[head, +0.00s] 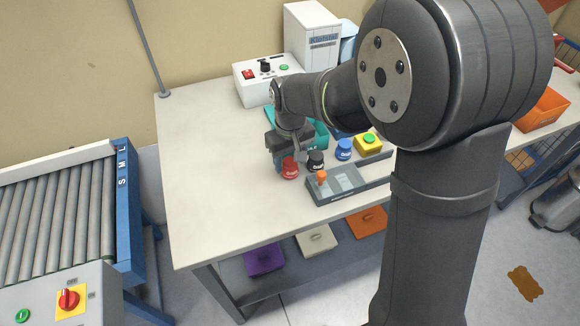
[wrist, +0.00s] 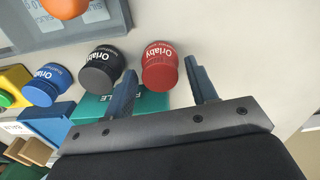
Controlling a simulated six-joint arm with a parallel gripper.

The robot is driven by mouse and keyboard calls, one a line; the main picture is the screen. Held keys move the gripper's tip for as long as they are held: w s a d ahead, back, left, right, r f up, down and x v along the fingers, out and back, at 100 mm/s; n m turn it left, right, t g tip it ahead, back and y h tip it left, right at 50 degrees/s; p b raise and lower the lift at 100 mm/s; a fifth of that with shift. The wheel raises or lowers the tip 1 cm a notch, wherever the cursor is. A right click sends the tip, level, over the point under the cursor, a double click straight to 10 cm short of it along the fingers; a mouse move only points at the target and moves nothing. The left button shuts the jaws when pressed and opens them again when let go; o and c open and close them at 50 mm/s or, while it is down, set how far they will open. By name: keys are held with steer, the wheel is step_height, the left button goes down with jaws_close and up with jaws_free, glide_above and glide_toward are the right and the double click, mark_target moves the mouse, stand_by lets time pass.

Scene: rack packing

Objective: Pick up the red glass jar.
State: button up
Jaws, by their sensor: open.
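The red glass jar (head: 290,168) stands on the white table near its front edge, at the left end of a row of jars. My gripper (head: 280,165) is over the table right at the red jar. In the wrist view its two blue fingers (wrist: 164,88) are spread apart, with the red jar between and just beyond their tips. Nothing is held. I cannot tell whether a finger touches the jar.
A black jar (wrist: 101,69) stands close beside the left finger, with a blue jar (wrist: 47,84) further left. A teal box (wrist: 120,106) lies behind the jars. The table's left part (head: 205,170) is clear.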

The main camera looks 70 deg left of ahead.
steer(key=shift+f, duration=1.4)
steer(key=c, duration=0.8)
steer(key=shift+r, duration=0.1)
